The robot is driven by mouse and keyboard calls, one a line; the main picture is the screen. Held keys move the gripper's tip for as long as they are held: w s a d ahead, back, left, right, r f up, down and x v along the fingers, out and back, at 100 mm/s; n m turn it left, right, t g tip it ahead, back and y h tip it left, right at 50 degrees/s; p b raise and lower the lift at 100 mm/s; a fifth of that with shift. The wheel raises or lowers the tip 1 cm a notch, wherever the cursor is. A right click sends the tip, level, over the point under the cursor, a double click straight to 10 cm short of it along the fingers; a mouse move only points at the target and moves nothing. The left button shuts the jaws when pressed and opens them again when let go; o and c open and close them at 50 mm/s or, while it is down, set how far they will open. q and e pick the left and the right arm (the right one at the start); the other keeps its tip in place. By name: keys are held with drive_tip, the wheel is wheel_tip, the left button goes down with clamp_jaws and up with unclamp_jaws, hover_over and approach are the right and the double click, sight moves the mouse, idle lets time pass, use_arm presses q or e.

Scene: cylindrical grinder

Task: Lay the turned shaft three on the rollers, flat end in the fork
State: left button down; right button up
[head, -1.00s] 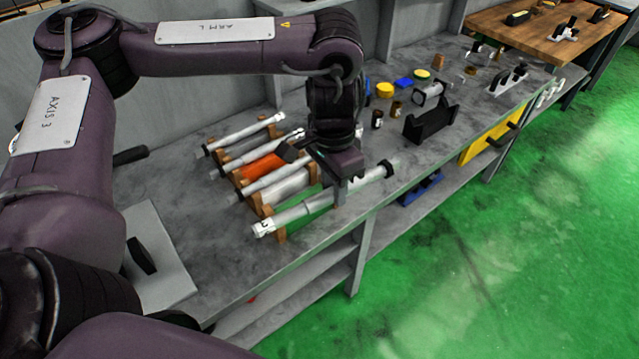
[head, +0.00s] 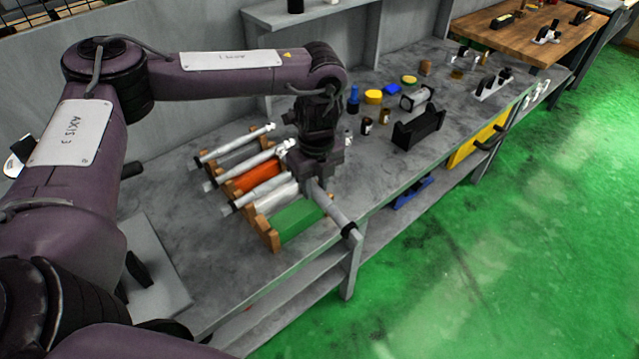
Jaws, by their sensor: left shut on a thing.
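My left gripper (head: 314,172) is shut on a grey turned shaft (head: 333,208). It holds the shaft above the bench, beside the green-marked rack place (head: 297,222). The shaft points to the lower right, and its dark collared end reaches the bench's front edge. Its other end is hidden by the gripper. The green place, with wooden end supports, is empty. Other light shafts (head: 237,145) lie in the rack behind it. I cannot make out a number on the held shaft, nor tell for sure which fixture has the rollers and fork. My right gripper is out of view.
A black cradle (head: 418,129) stands on the grey bench to the right, with small bottles (head: 367,126) and yellow and blue pieces near it. A white fixture with black parts (head: 492,87) stands farther right. Bare bench lies between rack and cradle.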

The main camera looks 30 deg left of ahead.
use_arm(q)
drive_tip(key=shift+w+a+f+m, duration=0.1)
drive_tip(key=shift+w+a+m, duration=0.25)
drive_tip(key=shift+m, duration=0.55)
drive_tip(key=a+f+m, duration=0.1)
drive_tip(key=m, duration=0.2)
drive_tip(key=w+a+f+m+p, duration=0.1)
drive_tip(key=a+m, duration=0.1)
drive_tip(key=m, duration=0.2)
drive_tip(key=a+f+m, duration=0.1)
drive_tip(key=a+m, duration=0.1)
drive_tip(key=m, duration=0.2)
drive_tip(key=shift+w+a+f+p, duration=0.2)
drive_tip(key=shift+w+f+p, duration=0.1)
drive_tip(key=shift+w+p, duration=0.1)
drive_tip(key=a+m, duration=0.1)
drive_tip(key=m, duration=0.1)
drive_tip(key=f+m, duration=0.1)
drive_tip(key=m, duration=0.1)
drive_tip(key=shift+w+a, duration=0.2)
drive_tip(key=shift+a, duration=0.2)
drive_tip(key=shift+p, duration=0.35)
drive_tip(key=shift+f+b, duration=2.75)
drive_tip(key=shift+f, duration=1.6)
